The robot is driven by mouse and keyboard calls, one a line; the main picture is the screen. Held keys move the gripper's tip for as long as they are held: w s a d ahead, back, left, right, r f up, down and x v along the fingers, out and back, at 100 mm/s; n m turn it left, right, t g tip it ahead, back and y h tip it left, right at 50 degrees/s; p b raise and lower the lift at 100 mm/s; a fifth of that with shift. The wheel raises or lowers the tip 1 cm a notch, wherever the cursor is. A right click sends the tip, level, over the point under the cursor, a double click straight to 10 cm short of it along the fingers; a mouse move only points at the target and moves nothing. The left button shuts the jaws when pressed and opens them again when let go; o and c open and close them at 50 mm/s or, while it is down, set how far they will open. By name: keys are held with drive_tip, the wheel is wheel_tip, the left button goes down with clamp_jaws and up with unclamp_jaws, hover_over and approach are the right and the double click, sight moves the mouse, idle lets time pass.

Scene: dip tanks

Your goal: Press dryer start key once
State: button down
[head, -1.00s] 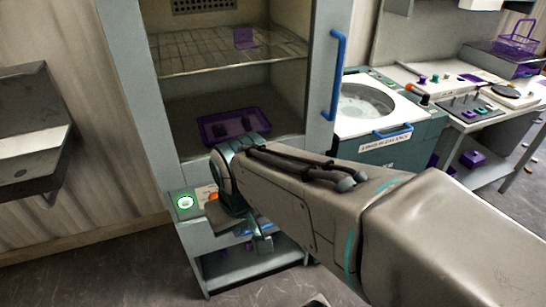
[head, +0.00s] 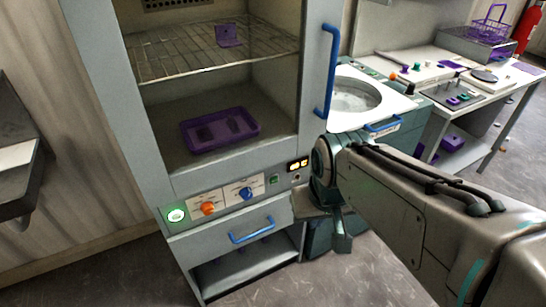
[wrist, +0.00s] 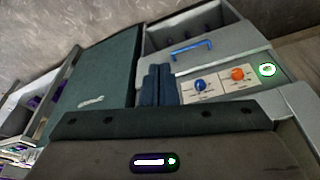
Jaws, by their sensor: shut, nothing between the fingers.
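The dryer is a grey cabinet with a control panel (head: 228,203) below its chamber. A round key (head: 176,215) with a glowing green ring sits at the panel's left end; it also shows in the wrist view (wrist: 268,70). My gripper (wrist: 158,70) is shut and empty. In the head view it is right of the panel, apart from the lit key, its fingertips partly hard to make out.
A blue drawer handle (head: 252,230) sticks out below the panel, and a blue door handle (head: 328,70) stands at the right. A purple tray (head: 222,142) lies in the chamber. A round-tub machine (head: 352,97) stands right of the dryer. Floor in front is clear.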

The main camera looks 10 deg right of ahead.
drive_tip(key=w+a+f+m+y+b, duration=0.2)
drive_tip(key=w+a+f+y+b, duration=0.35)
drive_tip(key=w+f, duration=0.45)
drive_tip(key=w+d+f+m+t+b, duration=0.3)
drive_tip(key=w+d+f, duration=0.5)
drive_tip(key=w+f, duration=0.4)
drive_tip(key=shift+f+m+t+y+b, duration=0.45)
drive_tip(key=shift+f+m+t, duration=0.35)
drive_tip(key=shift+m, duration=0.3)
